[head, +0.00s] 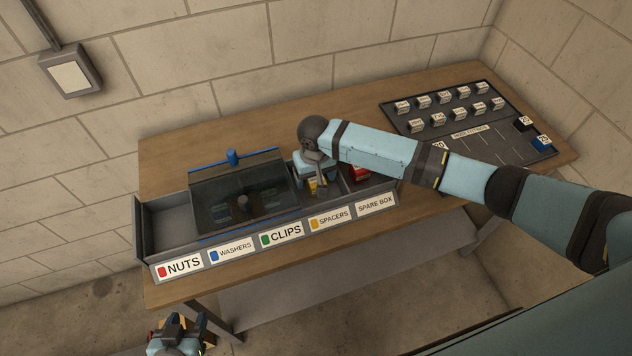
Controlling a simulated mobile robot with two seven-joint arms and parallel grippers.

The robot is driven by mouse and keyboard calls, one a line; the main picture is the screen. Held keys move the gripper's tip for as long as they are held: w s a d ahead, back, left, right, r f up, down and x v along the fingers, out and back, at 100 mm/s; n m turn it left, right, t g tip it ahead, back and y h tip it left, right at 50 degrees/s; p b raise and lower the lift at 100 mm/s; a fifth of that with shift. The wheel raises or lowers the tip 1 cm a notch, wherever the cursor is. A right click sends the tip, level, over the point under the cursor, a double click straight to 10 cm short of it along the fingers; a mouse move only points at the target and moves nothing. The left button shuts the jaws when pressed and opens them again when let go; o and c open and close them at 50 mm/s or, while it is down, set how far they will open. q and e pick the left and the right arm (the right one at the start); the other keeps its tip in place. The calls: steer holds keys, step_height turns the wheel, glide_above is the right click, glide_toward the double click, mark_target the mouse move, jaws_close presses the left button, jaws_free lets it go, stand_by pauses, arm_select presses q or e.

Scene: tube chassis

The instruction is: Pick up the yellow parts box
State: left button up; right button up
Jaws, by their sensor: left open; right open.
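A small yellow box (312,188), mostly hidden, shows in the rack compartment behind the SPACERS label. My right gripper (317,184) reaches down over that compartment from above. It is open, and its fingers are close to the yellow box; whether they touch it is hidden. My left gripper (178,343) is open at the bottom left, low beside the table and far from the box. Only part of it shows.
The grey rack (170,271) has a dark see-through cover (240,200) with a blue knob over its middle compartments. A red box (359,174) sits in the SPARE BOX compartment. A dark tray (470,133) with several small labelled blocks lies at the right. The NUTS compartment looks empty.

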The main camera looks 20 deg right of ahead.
mark_target(316, 179)
step_height(316, 179, down, 3)
steer(key=shift+s+d+f, duration=0.15)
steer(key=shift+c, duration=0.4)
steer(key=c, duration=1)
steer(key=shift+o, duration=0.2)
